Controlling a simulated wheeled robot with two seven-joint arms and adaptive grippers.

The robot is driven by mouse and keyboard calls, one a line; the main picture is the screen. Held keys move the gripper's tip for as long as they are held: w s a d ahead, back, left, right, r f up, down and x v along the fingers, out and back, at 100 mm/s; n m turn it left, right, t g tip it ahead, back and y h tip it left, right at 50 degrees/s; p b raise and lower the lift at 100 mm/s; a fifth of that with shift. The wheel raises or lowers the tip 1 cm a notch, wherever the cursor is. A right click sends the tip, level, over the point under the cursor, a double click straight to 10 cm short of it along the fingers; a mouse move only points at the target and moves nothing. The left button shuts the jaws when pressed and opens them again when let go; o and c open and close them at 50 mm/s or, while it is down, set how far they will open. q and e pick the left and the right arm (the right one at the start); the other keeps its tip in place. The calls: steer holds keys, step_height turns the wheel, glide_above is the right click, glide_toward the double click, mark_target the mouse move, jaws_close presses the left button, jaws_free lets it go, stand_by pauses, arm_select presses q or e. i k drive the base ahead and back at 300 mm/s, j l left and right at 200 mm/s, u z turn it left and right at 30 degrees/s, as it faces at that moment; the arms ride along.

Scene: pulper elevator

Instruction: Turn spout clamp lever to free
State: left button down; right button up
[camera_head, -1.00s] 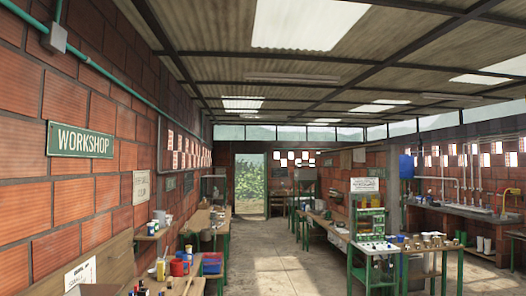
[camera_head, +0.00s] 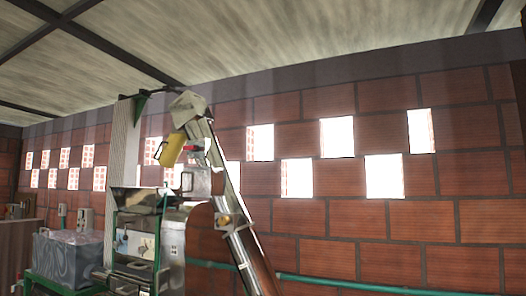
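The elevator (camera_head: 232,200), a slanted metal channel, rises from lower right to a grey head (camera_head: 188,105) at its top. A yellow spout (camera_head: 173,149) hangs tilted from the head. A small red part (camera_head: 194,149) sits beside the spout; I cannot tell whether it is the clamp lever or how it is set. A metal hopper (camera_head: 143,199) stands below the spout on a green frame. Neither of my grippers is in view.
A brick wall (camera_head: 360,235) with bright openings stands behind the machine. A green pipe (camera_head: 345,287) runs low along it. A grey marbled tank (camera_head: 68,257) stands on a green stand at lower left. The floor is out of view.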

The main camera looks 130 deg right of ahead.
mark_target(194, 148)
steer(key=z, duration=3.95)
steer(key=i+j+u, duration=0.35)
steer(key=i+u, duration=0.35)
steer(key=i, duration=0.25)
steer(key=i+u, duration=0.4)
steer(key=i+j, duration=0.05)
steer(key=i, duration=0.05)
